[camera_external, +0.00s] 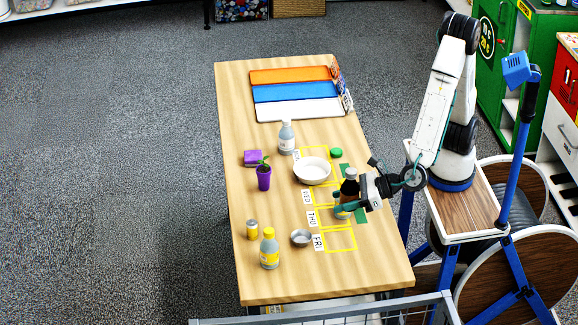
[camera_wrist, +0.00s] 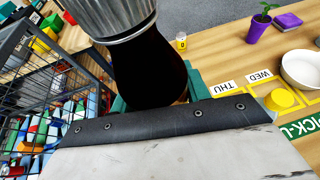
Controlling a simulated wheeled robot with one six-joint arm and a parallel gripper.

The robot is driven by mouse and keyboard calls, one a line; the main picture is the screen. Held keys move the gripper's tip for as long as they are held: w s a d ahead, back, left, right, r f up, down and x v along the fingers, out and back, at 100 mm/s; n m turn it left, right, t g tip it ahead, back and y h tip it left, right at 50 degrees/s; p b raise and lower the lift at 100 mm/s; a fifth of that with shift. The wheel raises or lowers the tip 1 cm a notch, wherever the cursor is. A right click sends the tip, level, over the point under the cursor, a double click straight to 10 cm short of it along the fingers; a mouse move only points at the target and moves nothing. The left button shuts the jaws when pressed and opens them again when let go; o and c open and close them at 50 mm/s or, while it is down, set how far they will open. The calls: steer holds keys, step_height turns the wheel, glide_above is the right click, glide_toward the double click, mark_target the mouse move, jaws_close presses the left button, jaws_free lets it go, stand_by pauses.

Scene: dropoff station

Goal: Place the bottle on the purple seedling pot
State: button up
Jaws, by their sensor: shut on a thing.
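My gripper (camera_external: 345,203) is over the right side of the table, with green fingers shut on a dark bottle (camera_external: 350,187). In the wrist view the dark bottle (camera_wrist: 150,70) fills the upper middle, with a ribbed silver part at its top; green finger parts show behind its lower end. The purple seedling pot (camera_external: 264,180) stands upright with a green plant in it, left of my gripper and apart from it. The pot also shows at the upper right of the wrist view (camera_wrist: 257,29). The fingertips are largely hidden by the bottle.
A white bowl (camera_external: 312,170) stands between pot and gripper. A purple block (camera_external: 253,157) lies behind the pot. The table's left edge is clear.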

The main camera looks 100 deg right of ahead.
steer(key=w+d+m+g+h, duration=0.2)
steer(key=d+m+h, duration=0.1)
steer(key=d, duration=1.2)
steer(key=w+d+m+g+h, duration=0.1)
steer(key=w+d+m+h, duration=0.2)
steer(key=d, duration=1.3)
glide_above(259, 167)
steer(key=f, duration=0.6)
steer(key=shift+s, duration=0.2)
steer(key=shift+w+f+h, duration=0.2)
steer(key=shift+f+h, duration=0.05)
steer(key=shift+h, duration=0.05)
steer(key=shift+f, duration=1.5)
steer(key=o, duration=1)
steer(key=shift+f, duration=0.15)
steer(key=shift+o, duration=0.2)
